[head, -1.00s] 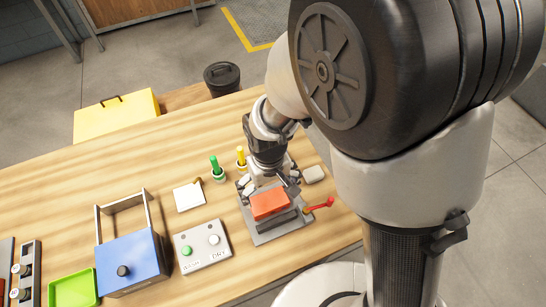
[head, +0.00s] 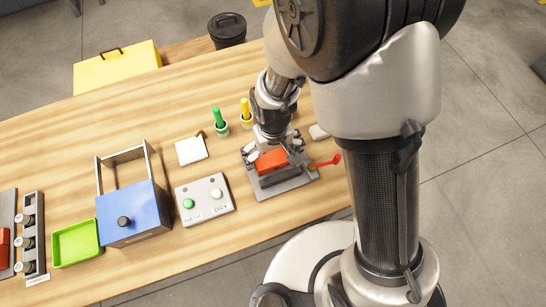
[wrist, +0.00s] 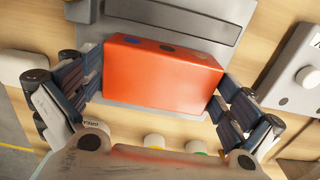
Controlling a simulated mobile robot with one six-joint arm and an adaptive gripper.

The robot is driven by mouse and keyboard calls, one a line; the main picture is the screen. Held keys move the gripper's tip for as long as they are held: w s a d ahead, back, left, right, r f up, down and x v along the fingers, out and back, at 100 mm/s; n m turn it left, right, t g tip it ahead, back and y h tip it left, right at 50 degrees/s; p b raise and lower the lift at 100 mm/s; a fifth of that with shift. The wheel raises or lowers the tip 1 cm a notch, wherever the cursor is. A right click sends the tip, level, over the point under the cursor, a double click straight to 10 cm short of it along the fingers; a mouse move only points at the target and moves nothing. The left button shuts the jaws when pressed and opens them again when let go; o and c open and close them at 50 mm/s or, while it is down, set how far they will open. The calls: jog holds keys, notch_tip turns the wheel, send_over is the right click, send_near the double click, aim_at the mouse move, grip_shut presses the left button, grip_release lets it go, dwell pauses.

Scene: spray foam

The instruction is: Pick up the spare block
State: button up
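An orange-red block (head: 271,161) sits at the grey fixture (head: 290,184) with a red-handled lever. My gripper (head: 273,152) is over it, with a finger at each end of the block. In the wrist view the block (wrist: 162,78) fills the space between the fingers (wrist: 160,85) and shows several dark or coloured dots on one face. The fingers are very close to its ends; whether they press on it I cannot tell. Part of another red block (head: 4,248) shows at the far left edge of the head view. Neither block is labelled as the spare.
The WASH/DRY button panel (head: 205,201) is left of the fixture, then a blue box (head: 133,215) and a green tray (head: 76,243). Green (head: 219,121) and yellow (head: 246,113) handled items and a white pad (head: 191,150) stand behind. Bare table lies between them.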

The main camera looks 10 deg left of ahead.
jog(key=c, duration=1.2)
jog(key=shift+o, duration=0.2)
jog(key=shift+r, duration=0.1)
